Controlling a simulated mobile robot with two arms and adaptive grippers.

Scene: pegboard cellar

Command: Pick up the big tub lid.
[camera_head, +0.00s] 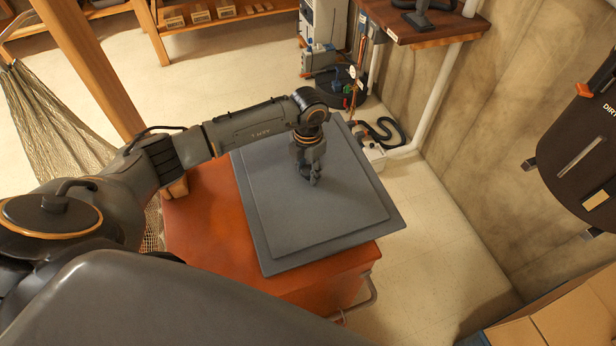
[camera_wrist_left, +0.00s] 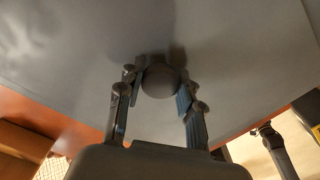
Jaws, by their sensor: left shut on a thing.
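The big tub lid (camera_head: 330,213) is a flat grey square with a raised middle panel. In the head view it is over the orange-red tub or cabinet top (camera_head: 205,225), slightly turned; I cannot tell whether it touches it. My left gripper (camera_head: 313,180) points down at the middle of the lid. In the left wrist view the lid (camera_wrist_left: 230,60) fills most of the picture, and its round dark knob (camera_wrist_left: 160,80) sits between the fingers of my left gripper (camera_wrist_left: 158,92), which are shut on it. My right gripper is not in view.
A wooden post (camera_head: 95,65) stands behind my left arm, with a hammock net (camera_head: 55,120) at the left. A wall shelf (camera_head: 425,25) and white pipe (camera_head: 440,95) are at the back right. A cardboard box (camera_head: 570,320) is at the lower right. Floor right of the lid is clear.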

